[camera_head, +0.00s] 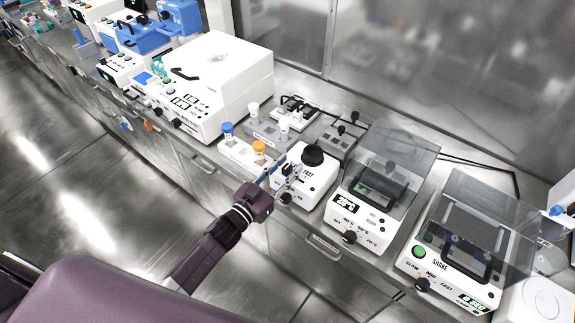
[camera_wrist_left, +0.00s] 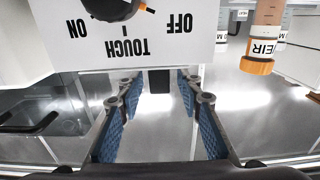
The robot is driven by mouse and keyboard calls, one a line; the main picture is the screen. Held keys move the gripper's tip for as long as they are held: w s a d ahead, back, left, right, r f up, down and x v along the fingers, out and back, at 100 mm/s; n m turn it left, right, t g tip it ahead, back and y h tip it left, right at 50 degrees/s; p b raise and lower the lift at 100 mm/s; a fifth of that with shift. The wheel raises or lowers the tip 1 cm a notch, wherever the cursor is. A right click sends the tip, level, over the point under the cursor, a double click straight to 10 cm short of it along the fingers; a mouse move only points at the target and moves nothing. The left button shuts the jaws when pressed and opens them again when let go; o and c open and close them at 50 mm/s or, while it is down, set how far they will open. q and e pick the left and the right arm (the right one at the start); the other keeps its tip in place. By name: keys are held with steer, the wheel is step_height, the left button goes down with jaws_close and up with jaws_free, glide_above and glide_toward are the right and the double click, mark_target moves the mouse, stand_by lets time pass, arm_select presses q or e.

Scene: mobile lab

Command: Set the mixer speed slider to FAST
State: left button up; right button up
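The white mixer (camera_head: 318,185) stands on the bench with a black round cup on top and a FAST label on its upper face. Its black slider knob (camera_head: 287,169) shows beside my left gripper (camera_head: 277,171) in the head view. In the left wrist view, the mixer's front panel (camera_wrist_left: 205,55) shows upside down, with a black dial by ON, TOUCH and OFF. My left gripper (camera_wrist_left: 158,88) has its blue-padded fingers apart. A small dark block, seemingly the slider knob, shows between the fingertips; I cannot tell if they touch it. My right gripper is out of view.
A white rack with a blue-capped and an orange-capped tube (camera_head: 259,147) stands left of the mixer. A heater with a clear lid (camera_head: 392,165) and a shaker (camera_head: 455,262) stand to the right. A large white machine (camera_head: 225,75) is further left.

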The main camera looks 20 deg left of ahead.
mark_target(303, 183)
arm_select(q)
steer(key=shift+w, duration=0.1)
jaws_close()
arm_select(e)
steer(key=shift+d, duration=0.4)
arm_select(q)
steer(key=shift+d, duration=0.15)
steer(key=d, duration=0.1)
steer(key=s+d, duration=0.1)
steer(key=d, duration=0.1)
steer(key=s+d, duration=0.1)
steer(key=d, duration=0.1)
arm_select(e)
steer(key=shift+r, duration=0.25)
arm_select(q)
jaws_free()
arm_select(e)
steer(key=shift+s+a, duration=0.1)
